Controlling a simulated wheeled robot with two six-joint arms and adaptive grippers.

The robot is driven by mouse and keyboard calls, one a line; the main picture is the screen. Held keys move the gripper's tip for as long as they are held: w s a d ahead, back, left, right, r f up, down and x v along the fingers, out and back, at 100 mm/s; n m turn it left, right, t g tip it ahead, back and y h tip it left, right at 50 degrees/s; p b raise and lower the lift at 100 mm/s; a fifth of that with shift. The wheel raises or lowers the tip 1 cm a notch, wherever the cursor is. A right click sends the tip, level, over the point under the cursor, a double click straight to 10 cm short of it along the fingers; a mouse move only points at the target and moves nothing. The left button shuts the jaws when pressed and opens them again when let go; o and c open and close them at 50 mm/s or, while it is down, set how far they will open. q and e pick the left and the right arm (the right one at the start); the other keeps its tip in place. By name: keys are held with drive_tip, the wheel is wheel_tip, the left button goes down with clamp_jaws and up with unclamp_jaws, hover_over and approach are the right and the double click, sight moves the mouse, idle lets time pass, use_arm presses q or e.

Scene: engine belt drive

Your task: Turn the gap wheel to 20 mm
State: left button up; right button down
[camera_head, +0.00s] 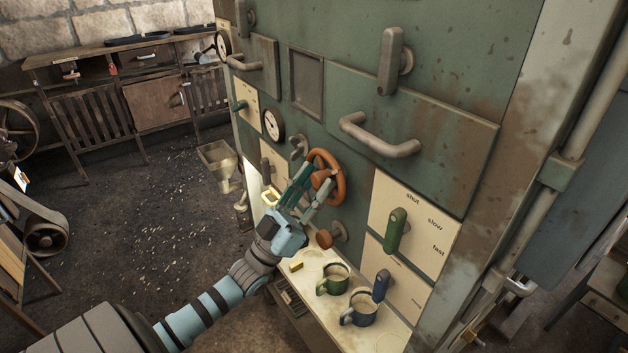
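The gap wheel, an orange-brown handwheel (339,188), is mounted on the green machine front in the middle of the head view. My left gripper (317,178) is at the wheel's left side, its teal fingers reaching to the rim and partly covering it. The fingers look spread at their base, but I cannot tell whether the tips are closed on the rim. A round white dial (273,124) sits up and left of the wheel; its reading is too small to make out. My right gripper is not in view.
A brown knob (324,239) sticks out just below the wheel. A green lever (397,230) stands on a plate marked shut, slow, fast. A green mug (333,281) and a blue mug (360,308) stand on the shelf below. A large grey handle (380,137) juts out above right.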

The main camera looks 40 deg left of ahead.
use_arm(q)
drive_tip(key=shift+s, duration=0.1)
clamp_jaws()
drive_tip(key=shift+f+m+h, duration=0.1)
drive_tip(key=shift+m+h, duration=0.2)
drive_tip(key=m+g+h+b, duration=0.1)
drive_tip(key=m+h, duration=0.2)
drive_tip(key=shift+a+g, duration=0.1)
drive_tip(key=shift+g, duration=0.2)
drive_tip(key=m+g+h+b, duration=0.1)
drive_tip(key=m+h, duration=0.1)
drive_tip(key=m+g+h, duration=0.1)
drive_tip(key=m, duration=0.2)
drive_tip(key=shift+g+h+b, duration=0.3)
drive_tip(key=shift+h+b, duration=0.1)
drive_tip(key=m+g+h, duration=0.1)
drive_tip(key=m, duration=0.1)
drive_tip(key=m+g+h+b, duration=0.1)
drive_tip(key=m+g, duration=0.1)
drive_tip(key=m, duration=0.1)
drive_tip(key=shift+a, duration=0.15)
drive_tip(key=shift+m+g+h+b, duration=0.6)
drive_tip(key=shift+m+g+h, duration=0.3)
drive_tip(key=shift+m+g, duration=1.1)
